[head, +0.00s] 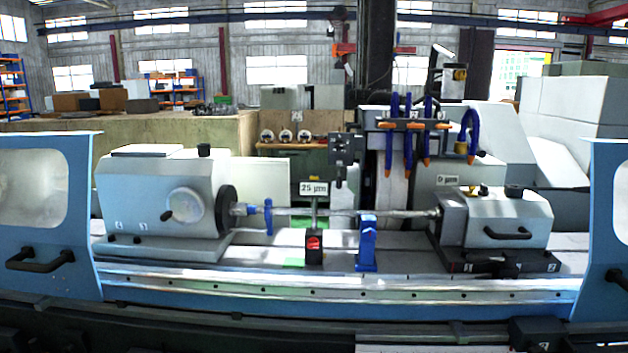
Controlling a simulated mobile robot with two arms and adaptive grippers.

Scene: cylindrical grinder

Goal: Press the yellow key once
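I cannot make out a clear yellow key in the head view. A small brass-yellow part (484,190) sits on top of the grey tailstock (508,219) at the right. A white sign reading "25 µm" (314,188) stands at the middle above a black block with a red part (314,243). Neither of my grippers shows in this view.
A long shaft (340,213) lies between the headstock (160,195) and the tailstock, with a blue rest (366,243) beside it. Blue hoses with orange nozzles (388,150) hang behind. Blue doors with black handles (40,258) flank the open front.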

